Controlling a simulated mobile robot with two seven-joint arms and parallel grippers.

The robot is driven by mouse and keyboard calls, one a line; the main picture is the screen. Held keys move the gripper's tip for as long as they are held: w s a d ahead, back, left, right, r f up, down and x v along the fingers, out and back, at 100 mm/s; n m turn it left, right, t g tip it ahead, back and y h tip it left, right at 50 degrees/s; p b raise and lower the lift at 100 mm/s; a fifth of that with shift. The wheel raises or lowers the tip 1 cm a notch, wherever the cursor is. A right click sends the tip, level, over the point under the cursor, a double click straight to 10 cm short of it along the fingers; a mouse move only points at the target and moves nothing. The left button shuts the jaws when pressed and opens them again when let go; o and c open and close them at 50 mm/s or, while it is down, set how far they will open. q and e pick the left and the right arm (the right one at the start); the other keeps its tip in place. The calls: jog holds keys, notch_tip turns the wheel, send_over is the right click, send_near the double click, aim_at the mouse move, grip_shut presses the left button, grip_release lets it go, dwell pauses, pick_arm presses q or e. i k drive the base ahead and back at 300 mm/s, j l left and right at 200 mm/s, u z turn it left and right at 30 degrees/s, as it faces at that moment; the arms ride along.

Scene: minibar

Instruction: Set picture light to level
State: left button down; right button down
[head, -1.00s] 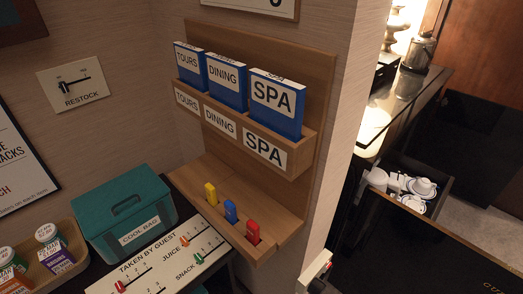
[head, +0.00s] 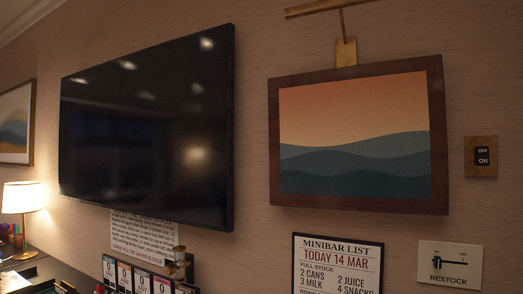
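The picture light is a brass bar (head: 318,9) at the top of the head view, on a thin stem and a brass wall plate (head: 346,52) above a framed painting (head: 356,140) of orange sky and blue-grey hills. The bar's right end is cut off by the top edge. It rises to the right in the view; I cannot tell whether it is level. No bright glow from it shows on the painting. A brass switch plate (head: 481,170) marked OFF and ON is right of the painting. Neither gripper is in view.
A dark television (head: 147,130) hangs left of the painting. Below are a minibar list (head: 337,264) and a RESTOCK slider plate (head: 449,265). A lit lamp (head: 22,199) stands at far left. Several numbered cards (head: 138,280) stand along the bottom edge.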

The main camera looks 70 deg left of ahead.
aim_at(319, 5)
jog(key=k+j+u, duration=0.25)
jog(key=j+u, duration=0.25)
jog(key=j, duration=0.15)
jog(key=k+j+u, duration=0.25)
jog(key=j+u, duration=0.25)
jog(key=j, duration=0.25)
jog(key=k+j, duration=0.1)
jog(key=j, duration=1.1)
jog(key=l+u, duration=0.85)
jog(key=k+l+u, duration=0.15)
jog(key=l+u, duration=0.3)
